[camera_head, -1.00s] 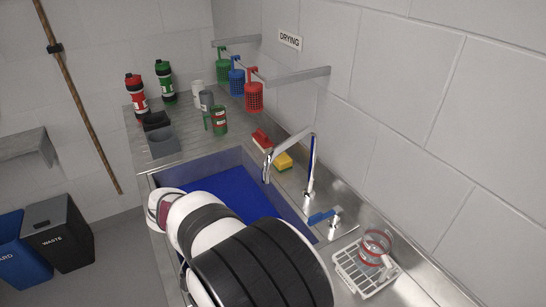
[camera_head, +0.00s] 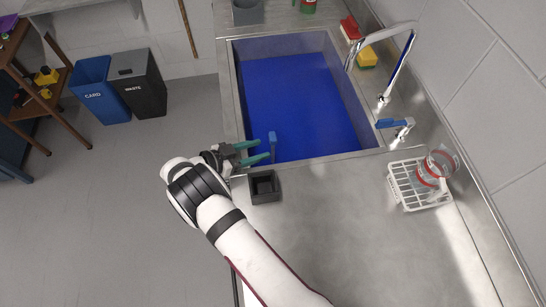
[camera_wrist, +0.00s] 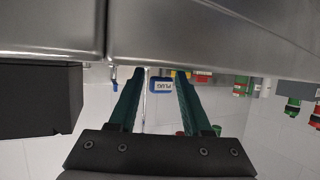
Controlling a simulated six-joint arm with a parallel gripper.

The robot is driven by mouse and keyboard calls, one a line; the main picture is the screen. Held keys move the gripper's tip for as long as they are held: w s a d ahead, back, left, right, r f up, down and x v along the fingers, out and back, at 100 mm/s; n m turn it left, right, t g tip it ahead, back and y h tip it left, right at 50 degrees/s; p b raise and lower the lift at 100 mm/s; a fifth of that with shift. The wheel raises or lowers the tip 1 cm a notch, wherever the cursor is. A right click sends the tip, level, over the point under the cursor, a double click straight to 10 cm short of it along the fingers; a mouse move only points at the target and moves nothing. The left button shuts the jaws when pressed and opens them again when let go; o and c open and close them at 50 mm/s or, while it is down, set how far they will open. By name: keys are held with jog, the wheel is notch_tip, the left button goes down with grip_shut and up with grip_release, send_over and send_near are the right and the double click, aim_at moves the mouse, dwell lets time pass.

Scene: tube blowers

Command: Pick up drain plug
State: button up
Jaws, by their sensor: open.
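The drain plug (camera_head: 272,138) appears to be the small blue upright piece at the near-left part of the blue-filled sink (camera_head: 305,95). In the wrist view a blue piece with an upside-down "PLUG" label (camera_wrist: 162,85) shows between the fingers, some way beyond them. My gripper (camera_head: 263,149) has teal fingers, is open and empty, and reaches from the left over the sink's left rim toward the blue piece. In the wrist view my gripper (camera_wrist: 160,72) has clear space between its fingertips. The lower part of the plug is hard to make out.
A dark open box (camera_head: 264,187) stands on the counter close beside my gripper. A tap (camera_head: 385,75) with a blue lever (camera_head: 395,123) stands right of the sink. A white rack (camera_head: 416,187) holds glassware. The near counter (camera_head: 350,240) is clear.

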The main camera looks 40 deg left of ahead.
aim_at(273, 155)
jog(key=x, duration=0.4)
jog(key=shift+w+a+f, duration=0.1)
jog(key=shift+a, duration=0.05)
grip_shut()
dwell(1.0)
